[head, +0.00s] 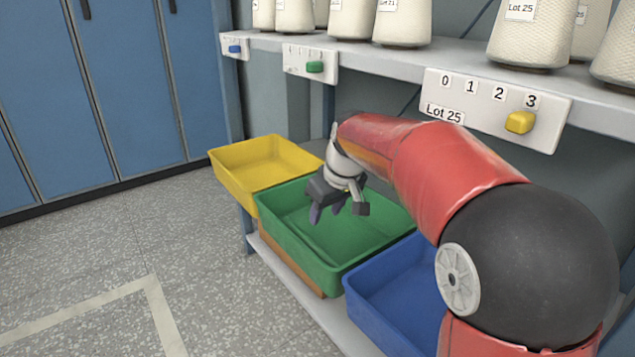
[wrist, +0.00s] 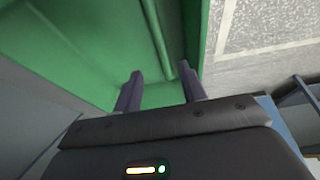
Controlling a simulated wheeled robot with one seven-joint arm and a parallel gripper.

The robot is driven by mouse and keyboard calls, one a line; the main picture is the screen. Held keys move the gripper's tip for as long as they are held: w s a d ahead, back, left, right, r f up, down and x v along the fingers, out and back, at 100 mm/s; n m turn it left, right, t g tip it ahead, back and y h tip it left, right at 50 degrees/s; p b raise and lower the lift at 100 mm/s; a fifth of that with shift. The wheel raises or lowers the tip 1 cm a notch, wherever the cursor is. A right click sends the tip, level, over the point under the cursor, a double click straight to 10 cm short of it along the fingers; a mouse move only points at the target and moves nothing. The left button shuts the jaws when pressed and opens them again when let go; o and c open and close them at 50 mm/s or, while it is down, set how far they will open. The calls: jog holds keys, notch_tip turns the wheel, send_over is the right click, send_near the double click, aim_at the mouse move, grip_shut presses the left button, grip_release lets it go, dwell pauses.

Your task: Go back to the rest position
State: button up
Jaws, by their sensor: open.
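My gripper (head: 328,211) is over the green tray (head: 284,231) in the head view, with its fingers pointing down. In the wrist view its two dark fingers (wrist: 160,90) are spread apart with nothing between them, so it is open and empty. Behind them the green tray (wrist: 80,45) fills the left and middle of that view, and its visible inside is bare. My red arm reaches in from the right and covers part of the shelf's underside and the trays' right side.
A yellow tray (head: 230,178) stands to the left and a blue tray (head: 375,318) to the right, on a low shelf. Above, a shelf holds several yarn cones (head: 535,35) and slider labels, one with a yellow knob (head: 520,122). Blue lockers (head: 130,90) stand behind open floor (head: 90,260).

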jog(key=s+d+r+m+p, duration=0.2)
jog(key=s+d+p, duration=0.1)
jog(key=s, duration=0.6)
jog(key=s+d+r+m+t+h+p, duration=0.1)
jog(key=s+d, duration=0.3)
jog(key=s, duration=0.6)
jog(key=s+d+r+m+t+h+p, duration=0.1)
jog(key=s+d+r+m+p, duration=0.2)
jog(key=s, duration=0.6)
jog(key=shift+s+d+m+p, duration=0.3)
jog(key=shift+s+p, duration=0.1)
jog(key=shift+p, duration=0.45)
jog(key=shift+r, duration=0.1)
jog(key=shift+c, duration=0.5)
